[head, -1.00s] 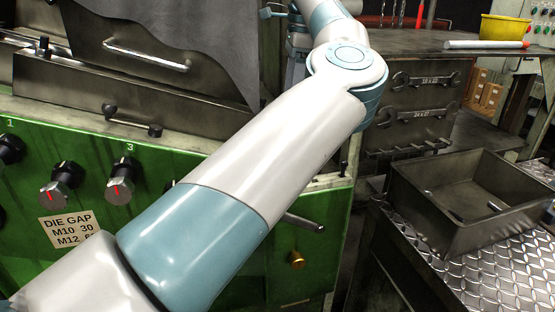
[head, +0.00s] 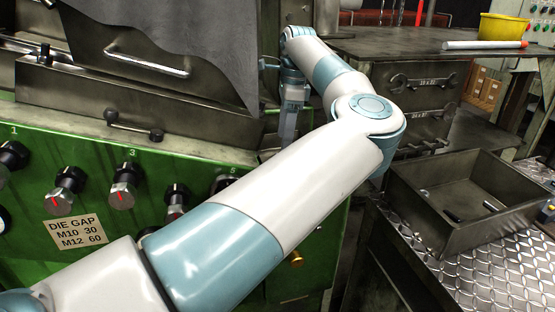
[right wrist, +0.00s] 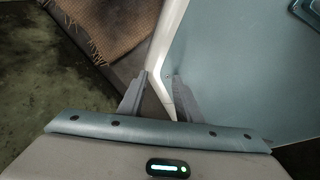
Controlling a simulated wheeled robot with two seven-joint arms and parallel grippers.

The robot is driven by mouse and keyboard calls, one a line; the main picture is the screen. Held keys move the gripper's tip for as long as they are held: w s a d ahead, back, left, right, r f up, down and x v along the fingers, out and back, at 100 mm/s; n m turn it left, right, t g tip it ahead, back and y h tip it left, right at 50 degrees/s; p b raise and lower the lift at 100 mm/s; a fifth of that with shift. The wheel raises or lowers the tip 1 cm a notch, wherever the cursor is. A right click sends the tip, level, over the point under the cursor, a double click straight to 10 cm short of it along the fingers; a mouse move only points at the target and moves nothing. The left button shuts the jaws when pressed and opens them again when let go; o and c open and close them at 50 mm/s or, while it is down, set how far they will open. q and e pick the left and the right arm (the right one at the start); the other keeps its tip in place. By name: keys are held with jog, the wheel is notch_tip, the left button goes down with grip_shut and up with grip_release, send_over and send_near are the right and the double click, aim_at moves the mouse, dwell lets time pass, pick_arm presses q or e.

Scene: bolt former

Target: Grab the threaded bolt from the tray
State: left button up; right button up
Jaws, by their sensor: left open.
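A dark metal tray (head: 418,213) sits at the right in the head view. A few small pieces lie on its floor, among them a dark, bolt-like piece (head: 452,215) and a lighter one (head: 490,206). I cannot make out threads at this size. My left gripper (head: 287,138) hangs pointing down beside the green machine, left of the tray and well apart from it. It is open, and I see nothing held in it. My right gripper (right wrist: 161,77) shows in the right wrist view with its fingers apart and nothing clearly between them.
The green machine (head: 110,185) with knobs and a die gap label fills the left. Tread plate (head: 480,270) lies under the tray.

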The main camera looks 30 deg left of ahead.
pick_arm(q)
jog(key=shift+f, duration=0.1)
pick_arm(e)
jog(key=shift+r, duration=0.1)
pick_arm(q)
jog(key=shift+a+f+p, duration=0.1)
jog(key=shift+a+p, duration=0.05)
jog(key=shift+p, duration=0.15)
jog(key=shift+s+a+f+p, duration=0.2)
jog(key=shift+a+f+p, duration=0.1)
jog(key=shift+f+p, duration=0.2)
jog(key=shift+s+a+f+p, duration=0.15)
jog(key=shift+a+f+p, duration=0.1)
jog(key=shift+f+p, duration=0.2)
notch_tip(320, 180, down, 2)
jog(key=shift+a+f, duration=0.1)
jog(key=shift+f, duration=0.25)
pick_arm(e)
jog(key=s+r, duration=0.1)
jog(key=s+d+r, duration=0.1)
jog(key=shift+s+d+g, duration=0.15)
jog(key=shift+s+g, duration=0.2)
jog(key=shift+g, duration=0.05)
pick_arm(q)
jog(key=shift+c, duration=0.7)
pick_arm(e)
jog(key=shift+s, duration=0.1)
